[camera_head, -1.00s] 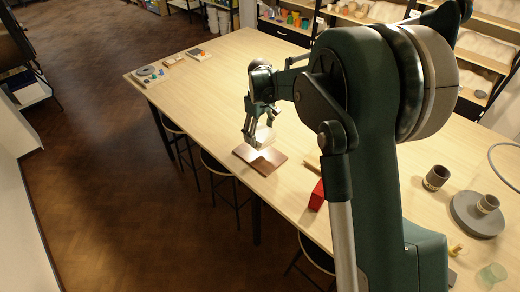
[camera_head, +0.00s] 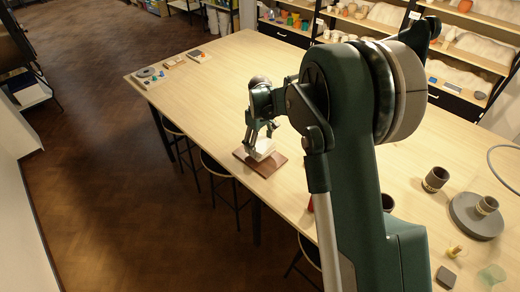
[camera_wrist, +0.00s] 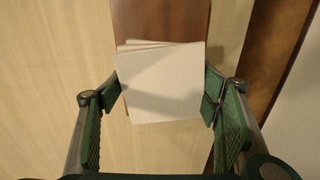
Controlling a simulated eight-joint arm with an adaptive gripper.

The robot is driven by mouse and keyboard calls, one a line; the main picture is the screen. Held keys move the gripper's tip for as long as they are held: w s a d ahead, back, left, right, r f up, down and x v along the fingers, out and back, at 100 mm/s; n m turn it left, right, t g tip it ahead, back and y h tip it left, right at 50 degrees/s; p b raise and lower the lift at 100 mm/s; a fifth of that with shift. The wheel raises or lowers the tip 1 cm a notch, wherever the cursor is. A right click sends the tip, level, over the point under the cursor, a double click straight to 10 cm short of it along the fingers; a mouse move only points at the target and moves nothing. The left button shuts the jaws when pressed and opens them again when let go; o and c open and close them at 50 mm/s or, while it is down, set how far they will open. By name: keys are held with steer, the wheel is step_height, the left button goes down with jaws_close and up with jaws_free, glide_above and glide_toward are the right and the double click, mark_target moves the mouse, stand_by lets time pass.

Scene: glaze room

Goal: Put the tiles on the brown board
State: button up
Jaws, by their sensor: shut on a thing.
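The brown board (camera_head: 268,169) lies near the table's left edge and also shows in the wrist view (camera_wrist: 160,18). My gripper (camera_wrist: 162,98) is shut on a square white tile (camera_wrist: 162,82), with one green pad at each side edge. At least one more white tile (camera_wrist: 140,43) shows as thin edges beyond and under the held tile. In the head view my gripper (camera_head: 260,137) is low over the board with white tile (camera_head: 263,151) beneath it. Whether the held tile touches what lies under it I cannot tell.
A grey disc (camera_head: 476,217) and brown cups (camera_head: 435,179) stand at the right of the table. Small items (camera_head: 145,72) lie at the far left corner. The table's middle (camera_head: 225,85) is clear. My arm hides part of the table.

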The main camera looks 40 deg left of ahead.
mark_target(260, 142)
steer(key=shift+f, duration=1.35)
steer(key=shift+f, duration=0.15)
steer(key=o, duration=1.4)
steer(key=shift+o, duration=0.2)
steer(key=shift+r+b, duration=0.35)
steer(key=shift+r, duration=5.8)
